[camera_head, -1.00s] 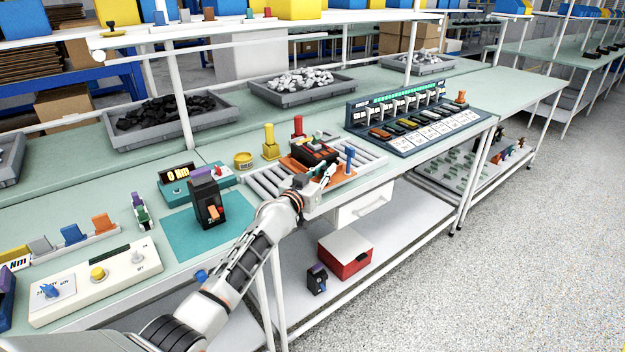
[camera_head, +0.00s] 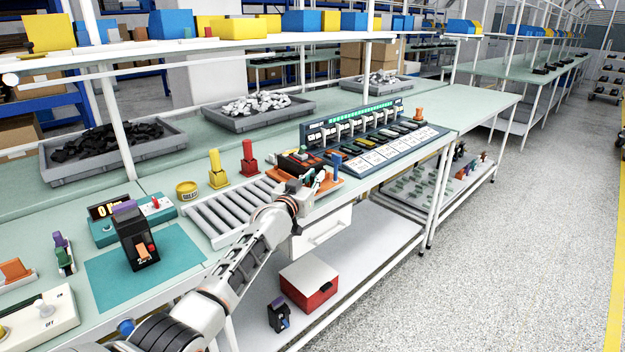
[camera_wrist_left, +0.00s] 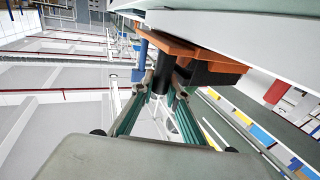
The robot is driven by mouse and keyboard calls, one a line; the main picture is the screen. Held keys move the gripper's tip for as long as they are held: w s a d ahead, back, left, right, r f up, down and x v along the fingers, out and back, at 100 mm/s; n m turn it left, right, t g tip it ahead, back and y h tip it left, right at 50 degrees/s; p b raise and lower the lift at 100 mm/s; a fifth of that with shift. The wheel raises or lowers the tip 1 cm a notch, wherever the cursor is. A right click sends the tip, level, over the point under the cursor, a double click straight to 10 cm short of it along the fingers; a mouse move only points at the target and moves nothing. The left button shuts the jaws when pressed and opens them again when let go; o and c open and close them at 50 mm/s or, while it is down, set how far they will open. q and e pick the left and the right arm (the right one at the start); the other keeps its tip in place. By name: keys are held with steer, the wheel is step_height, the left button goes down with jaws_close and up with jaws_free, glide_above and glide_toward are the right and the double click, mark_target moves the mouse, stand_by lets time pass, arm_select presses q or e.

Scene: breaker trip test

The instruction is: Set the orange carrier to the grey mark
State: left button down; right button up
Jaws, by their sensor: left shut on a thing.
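The orange carrier (camera_head: 330,186) sits at the right end of the roller track (camera_head: 222,217), close to the test rack. It bears a black breaker (camera_head: 291,166), and a blue post (camera_head: 337,170) stands at its right side. My left gripper (camera_head: 310,184) is at the carrier's near edge, shut on it. In the left wrist view the fingers (camera_wrist_left: 160,88) close around a dark part just below the orange carrier (camera_wrist_left: 168,42). The grey mark cannot be made out; the carrier and gripper may cover it. My right gripper is not in view.
A dark rack with levers and white cards (camera_head: 375,140) stands right of the carrier. Red (camera_head: 249,163) and yellow (camera_head: 217,172) posts stand behind the track. Another breaker (camera_head: 137,240) stands on a teal mat at left. Most track rollers left of the carrier are bare.

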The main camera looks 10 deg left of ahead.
arm_select(q)
steer(key=shift+d+r, duration=0.1)
steer(key=shift+r, duration=0.1)
steer(key=c, duration=2.2)
jaws_free()
steer(key=shift+c, duration=0.2)
steer(key=shift+w+d+f, duration=0.15)
steer(key=shift+w+d, duration=0.05)
steer(key=shift+s+a, duration=0.1)
steer(key=shift+s, duration=0.1)
steer(key=shift+s+f, duration=0.1)
steer(key=shift+s, duration=0.4)
steer(key=v, duration=1)
steer(key=shift+s+a, duration=0.3)
